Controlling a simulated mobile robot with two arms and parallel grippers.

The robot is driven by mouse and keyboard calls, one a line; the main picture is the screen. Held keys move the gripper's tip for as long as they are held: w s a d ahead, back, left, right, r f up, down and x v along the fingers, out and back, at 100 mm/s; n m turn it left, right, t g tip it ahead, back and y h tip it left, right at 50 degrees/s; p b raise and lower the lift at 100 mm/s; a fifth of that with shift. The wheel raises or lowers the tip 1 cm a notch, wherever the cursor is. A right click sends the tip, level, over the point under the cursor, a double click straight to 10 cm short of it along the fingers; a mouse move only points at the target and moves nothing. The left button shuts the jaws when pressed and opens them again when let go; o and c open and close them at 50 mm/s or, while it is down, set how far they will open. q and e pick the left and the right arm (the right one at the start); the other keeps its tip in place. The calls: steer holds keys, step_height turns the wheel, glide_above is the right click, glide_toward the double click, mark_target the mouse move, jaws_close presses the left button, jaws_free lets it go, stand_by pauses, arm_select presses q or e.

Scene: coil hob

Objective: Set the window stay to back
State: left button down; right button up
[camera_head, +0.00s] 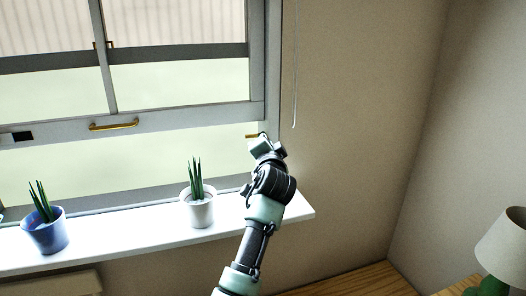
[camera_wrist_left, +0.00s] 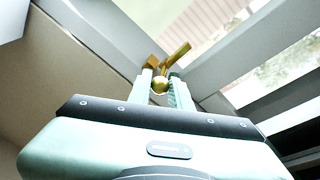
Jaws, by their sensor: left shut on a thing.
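The window stay is a small brass fitting at the right side of the window frame, low on the jamb. In the head view only a short brass piece (camera_head: 251,136) shows just left of my left gripper (camera_head: 261,138), which hides the rest. In the left wrist view the brass stay (camera_wrist_left: 176,54) has a bar slanting up to the right, a block at the left and a round knob at the bottom. My left gripper (camera_wrist_left: 163,85) is shut on the stay at its knob, one finger on each side. My right gripper is in neither view.
A brass handle (camera_head: 113,126) sits on the raised window sash. A white pot (camera_head: 201,212) with a plant stands on the sill close left of my arm, and a blue pot (camera_head: 46,236) stands further left. A cord (camera_head: 295,80) hangs right of the window.

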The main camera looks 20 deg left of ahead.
arm_select(q)
steer(key=shift+w+d+f+n+g+y+b, duration=0.15)
steer(key=shift+n+g+y+b, duration=0.2)
steer(key=shift+y, duration=0.25)
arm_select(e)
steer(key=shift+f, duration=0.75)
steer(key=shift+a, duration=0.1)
arm_select(q)
steer(key=c, duration=1.3)
jaws_free()
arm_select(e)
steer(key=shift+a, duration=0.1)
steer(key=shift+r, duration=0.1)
